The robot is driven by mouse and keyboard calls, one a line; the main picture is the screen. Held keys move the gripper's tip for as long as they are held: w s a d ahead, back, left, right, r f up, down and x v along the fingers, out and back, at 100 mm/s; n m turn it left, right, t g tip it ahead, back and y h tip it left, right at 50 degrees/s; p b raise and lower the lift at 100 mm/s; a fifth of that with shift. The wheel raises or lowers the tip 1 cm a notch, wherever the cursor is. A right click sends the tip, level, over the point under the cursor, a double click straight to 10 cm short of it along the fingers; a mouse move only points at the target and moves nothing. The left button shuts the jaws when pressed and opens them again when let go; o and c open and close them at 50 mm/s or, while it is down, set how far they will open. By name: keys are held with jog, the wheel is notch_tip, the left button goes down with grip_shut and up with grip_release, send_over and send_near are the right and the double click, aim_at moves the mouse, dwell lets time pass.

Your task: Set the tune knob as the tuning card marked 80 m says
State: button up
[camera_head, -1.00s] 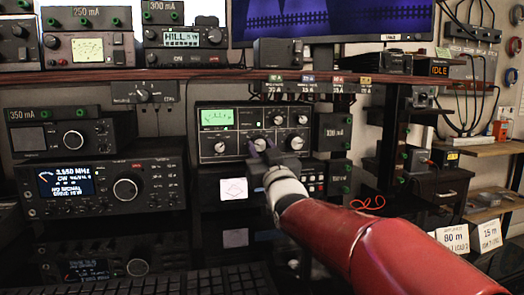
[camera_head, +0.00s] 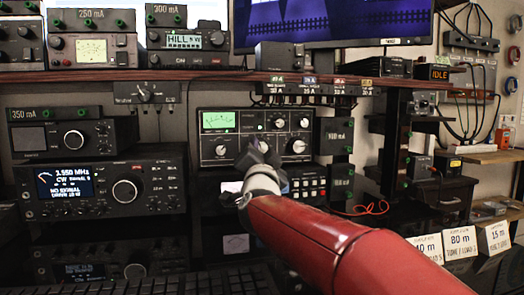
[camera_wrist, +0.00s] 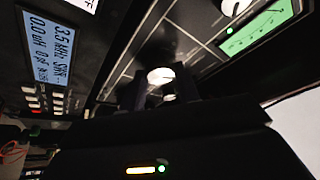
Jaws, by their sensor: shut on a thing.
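The tuner (camera_head: 240,160) is a dark panel with a lit green meter and several light-capped knobs. My gripper (camera_head: 258,152) is at its lower middle knob, which the gripper hides in the head view. In the wrist view my gripper (camera_wrist: 160,88) has its dark fingers on both sides of a light-capped knob (camera_wrist: 160,76), shut on it. I cannot read this knob's label or pointer. The card marked 80 m (camera_head: 459,240) stands at the lower right; its smaller print is too small to read surely.
A 40 m card (camera_head: 428,247) and a 15 m card (camera_head: 494,236) flank the 80 m card. A radio (camera_head: 100,190) stands left of the tuner. A buttoned unit (camera_head: 307,187) is below it, and a shelf (camera_head: 200,75) runs above. A lit readout (camera_wrist: 57,60) shows in the wrist view.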

jog(key=m+h+p, duration=0.1)
jog(key=m, duration=0.1)
jog(key=m+g+h+p, duration=0.1)
jog(key=m+p, duration=0.1)
jog(key=m, duration=0.1)
jog(key=m+g+h+p, duration=0.1)
jog(key=m, duration=0.1)
jog(key=shift+a+r+m+p, duration=0.15)
jog(key=shift+r+m+p, duration=0.15)
jog(key=shift+r+m, duration=0.1)
jog(key=m+g+p, duration=0.1)
jog(key=m+p, duration=0.2)
jog(key=m, duration=0.1)
jog(key=shift+g, duration=0.3)
jog(key=shift+m+g+p, duration=0.3)
jog(key=shift+m+p, duration=0.1)
jog(key=shift+m, duration=0.1)
jog(key=shift+f, duration=0.15)
jog(key=o, duration=1)
jog(key=shift+s, duration=0.1)
